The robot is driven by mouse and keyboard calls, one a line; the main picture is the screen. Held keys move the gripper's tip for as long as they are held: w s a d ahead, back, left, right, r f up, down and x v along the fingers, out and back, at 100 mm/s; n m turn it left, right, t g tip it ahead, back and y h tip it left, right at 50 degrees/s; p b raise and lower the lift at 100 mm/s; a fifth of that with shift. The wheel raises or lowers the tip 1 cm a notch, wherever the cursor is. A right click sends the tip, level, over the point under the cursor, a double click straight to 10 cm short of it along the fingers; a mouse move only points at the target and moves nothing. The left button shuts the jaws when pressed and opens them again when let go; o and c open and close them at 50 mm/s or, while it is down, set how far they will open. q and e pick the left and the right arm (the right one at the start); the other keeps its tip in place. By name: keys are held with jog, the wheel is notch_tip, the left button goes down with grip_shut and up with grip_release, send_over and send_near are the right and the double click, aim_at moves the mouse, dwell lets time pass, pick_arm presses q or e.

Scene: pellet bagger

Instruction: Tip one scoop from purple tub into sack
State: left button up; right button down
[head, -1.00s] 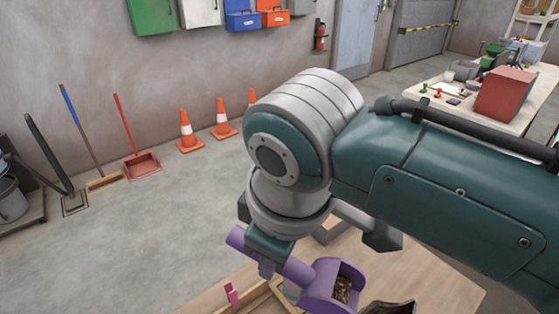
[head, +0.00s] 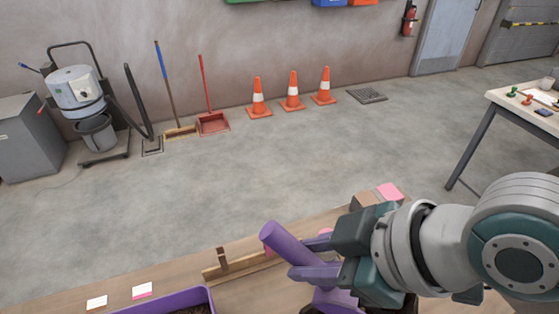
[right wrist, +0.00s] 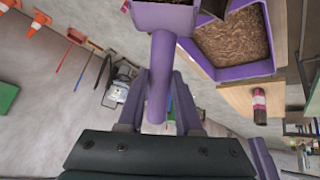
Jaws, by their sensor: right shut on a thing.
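My right gripper (head: 308,258) is shut on the handle of a purple scoop (head: 285,244), above the wooden table. In the right wrist view the handle (right wrist: 161,85) runs up between the fingers to the scoop's bowl at the top edge. Some brown material shows at the bowl's rim, but the amount cannot be told. The purple tub (head: 205,292) is cut off at the lower edge of the head view. In the right wrist view the tub (right wrist: 205,68) holds brown pellets, beside the scoop. I cannot make out the sack clearly. My left gripper is out of view.
A wooden rail (head: 240,266) lies on the table behind the gripper. Pink-and-white cards (head: 142,291) lie at the left and a pink block (head: 390,191) at the right. Cones (head: 292,92), a broom and a dustpan stand far off along the wall.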

jog(key=d+y+b, duration=0.1)
jog(key=b, duration=0.2)
jog(key=s+d+t+y+b, duration=0.1)
jog(key=d+y+b, duration=0.1)
jog(key=b, duration=0.2)
jog(key=d+t+y+b, duration=0.1)
jog(key=d+b, duration=0.1)
jog(key=b, duration=0.2)
jog(key=shift+s+r+m+y, duration=0.15)
jog(key=shift+s+m+y, duration=0.15)
jog(key=shift+s, duration=0.05)
jog(key=shift+s+d+r+b, duration=0.1)
jog(key=shift+r+b, duration=0.2)
jog(key=shift+b, duration=0.25)
jog(key=shift+r, duration=0.15)
